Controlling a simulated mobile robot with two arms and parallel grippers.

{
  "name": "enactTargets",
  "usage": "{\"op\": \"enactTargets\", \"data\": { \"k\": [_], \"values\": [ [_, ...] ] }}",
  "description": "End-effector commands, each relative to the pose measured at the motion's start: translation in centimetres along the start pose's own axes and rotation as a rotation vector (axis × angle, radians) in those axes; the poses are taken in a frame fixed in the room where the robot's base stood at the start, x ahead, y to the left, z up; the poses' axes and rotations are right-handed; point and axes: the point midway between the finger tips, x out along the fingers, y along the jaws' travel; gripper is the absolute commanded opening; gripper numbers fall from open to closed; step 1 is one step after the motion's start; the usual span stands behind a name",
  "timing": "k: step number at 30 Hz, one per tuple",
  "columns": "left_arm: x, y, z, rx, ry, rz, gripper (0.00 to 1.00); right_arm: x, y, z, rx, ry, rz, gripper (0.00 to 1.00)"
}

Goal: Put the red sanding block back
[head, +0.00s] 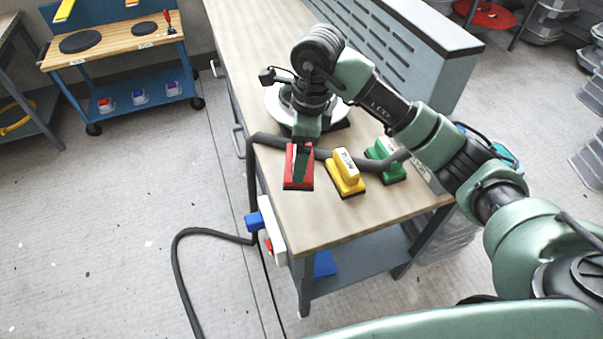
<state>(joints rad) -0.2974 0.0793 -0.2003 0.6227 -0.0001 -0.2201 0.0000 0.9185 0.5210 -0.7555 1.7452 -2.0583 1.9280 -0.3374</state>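The red sanding block (291,178) is at the left edge of the wooden workbench top, left of a yellow sanding block (345,176) and a green one (386,163). My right gripper (302,168) points down over the red block and covers its middle. Its fingers overlap the block's upper part, but I cannot tell whether they are closed on it. I also cannot tell whether the block rests on the bench or hangs just above it. My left gripper is not in view.
A grey hose (268,139) crosses the workbench (330,215) behind the blocks and drops over its left edge. A round pale-rimmed tool (279,108) is partly hidden behind my gripper. The front bench corner is clear. A wheeled cart (115,52) stands at the far left.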

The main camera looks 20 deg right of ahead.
Motion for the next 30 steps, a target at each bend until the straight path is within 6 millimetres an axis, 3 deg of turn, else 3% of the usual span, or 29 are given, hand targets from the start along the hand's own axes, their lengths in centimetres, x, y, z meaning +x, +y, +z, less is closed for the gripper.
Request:
{"op": "enactTargets", "data": {
  "k": [4,13,19,30],
  "values": [
    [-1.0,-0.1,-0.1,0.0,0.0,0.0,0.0,2.9,0.1,-0.4,0.002,0.001,0.003,0.53],
    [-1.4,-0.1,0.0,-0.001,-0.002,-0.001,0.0,5.4,0.0,-0.7,0.002,0.0,0.001,0.53],
    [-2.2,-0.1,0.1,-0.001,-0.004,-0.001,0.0,8.3,0.0,-1.1,0.001,0.0,0.002,0.53],
    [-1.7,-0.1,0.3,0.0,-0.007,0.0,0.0,9.1,-0.1,-1.2,0.0,0.0,-0.002,0.53]
  ]
}}
